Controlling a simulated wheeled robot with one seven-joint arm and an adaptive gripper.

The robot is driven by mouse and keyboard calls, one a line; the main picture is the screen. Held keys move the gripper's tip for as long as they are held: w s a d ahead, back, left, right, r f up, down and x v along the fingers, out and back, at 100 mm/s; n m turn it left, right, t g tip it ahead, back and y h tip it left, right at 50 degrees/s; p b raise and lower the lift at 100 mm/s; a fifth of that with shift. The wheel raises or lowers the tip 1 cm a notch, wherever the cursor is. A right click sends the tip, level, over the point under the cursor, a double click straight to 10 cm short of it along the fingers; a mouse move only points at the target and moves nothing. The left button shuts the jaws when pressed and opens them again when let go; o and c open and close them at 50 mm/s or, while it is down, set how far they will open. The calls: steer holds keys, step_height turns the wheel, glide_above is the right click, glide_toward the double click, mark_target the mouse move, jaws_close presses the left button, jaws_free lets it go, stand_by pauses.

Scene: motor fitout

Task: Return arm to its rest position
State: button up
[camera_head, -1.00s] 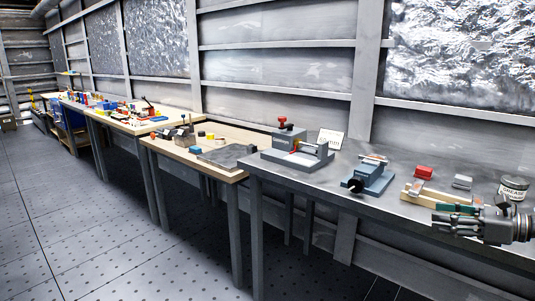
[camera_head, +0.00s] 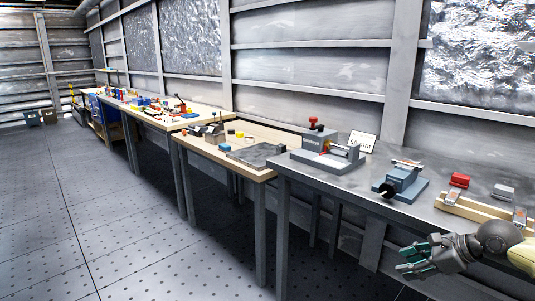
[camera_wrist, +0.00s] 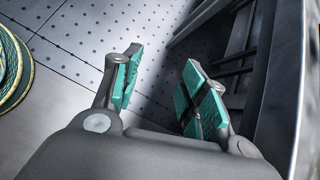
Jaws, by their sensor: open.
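My gripper (camera_head: 415,261) is at the lower right of the head view, in front of the near grey table's front edge. Its two teal-padded fingers are apart with nothing between them. In the wrist view my gripper (camera_wrist: 160,88) is open too, over the bare floor (camera_wrist: 70,75), with the table's frame (camera_wrist: 235,50) close on the right. My arm comes in from the right edge of the head view.
Wooden tables (camera_head: 225,148) run to the far left. A coiled green hose-like thing (camera_wrist: 12,65) shows at the wrist view's left. Floor at left is clear.

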steer(key=s+a+f+n+g+h, duration=0.1)
steer(key=s+a+f+n+h, duration=0.25)
steer(key=f, duration=0.55)
steer(key=s+a+f+n+g+h, duration=0.1)
steer(key=s+a+f+n+g, duration=0.2)
steer(key=a+f, duration=0.45)
steer(key=s+a+f+n+h, duration=0.25)
steer(key=f+n, duration=0.25)
steer(key=f, duration=0.6)
steer(key=s+a+f+n+g, duration=0.15)
steer(key=s+f+n, duration=0.25)
steer(key=s, duration=0.4)
steer(key=s+a+f+n+y, duration=0.15)
steer(key=s+f+n, duration=0.25)
steer(key=s, duration=0.4)
steer(key=s+a+f+n+g+h, duration=0.1)
steer(key=s+a+f+n, duration=0.25)
steer(key=s, duration=0.45)
step_height(320, 180, up, 12)
steer(key=d+p, duration=0.1)
steer(key=p, duration=1.1)
steer(key=shift+n, duration=0.3)
